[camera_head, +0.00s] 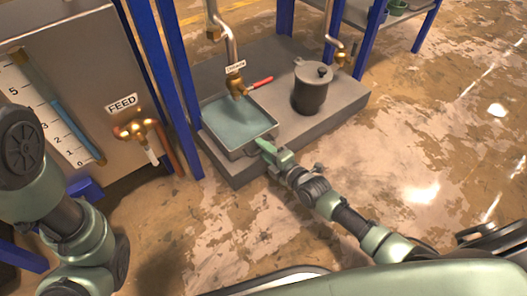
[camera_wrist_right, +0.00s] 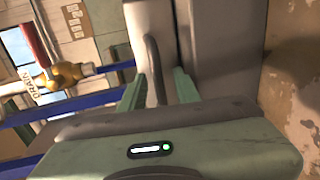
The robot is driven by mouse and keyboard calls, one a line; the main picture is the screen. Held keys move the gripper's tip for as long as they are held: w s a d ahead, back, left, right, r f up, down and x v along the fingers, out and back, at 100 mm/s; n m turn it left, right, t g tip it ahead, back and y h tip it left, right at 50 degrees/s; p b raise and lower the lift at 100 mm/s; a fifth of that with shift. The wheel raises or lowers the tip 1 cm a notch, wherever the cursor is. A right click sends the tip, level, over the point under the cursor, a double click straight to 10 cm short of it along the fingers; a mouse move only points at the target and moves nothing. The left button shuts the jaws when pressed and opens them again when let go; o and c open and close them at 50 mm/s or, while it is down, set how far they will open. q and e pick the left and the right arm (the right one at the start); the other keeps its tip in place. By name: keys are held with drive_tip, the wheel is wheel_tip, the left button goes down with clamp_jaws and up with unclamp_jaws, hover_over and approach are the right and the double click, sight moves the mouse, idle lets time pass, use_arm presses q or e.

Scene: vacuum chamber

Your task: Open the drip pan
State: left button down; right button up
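The drip pan (camera_head: 237,151) is a square grey tray of teal liquid on a low grey plinth, below the DRAIN valve (camera_head: 236,85) with its red lever. My right gripper (camera_head: 266,150) is at the front of the pan. In the right wrist view, the curved grey handle (camera_wrist_right: 154,62) on the pan's front lies between the two green fingers, which also show as my right gripper (camera_wrist_right: 160,88). The fingers stand apart, with gaps visible beside the handle. My left arm comes in at the left; its gripper is out of the picture.
A lidded dark grey pot (camera_head: 311,88) stands on the plinth (camera_head: 345,98) right of the pan. Blue posts (camera_head: 183,90) rise to the left, beside a panel with the FEED valve (camera_head: 135,130). The floor in front of the plinth is clear.

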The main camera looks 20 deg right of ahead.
clamp_jaws()
idle(1.4)
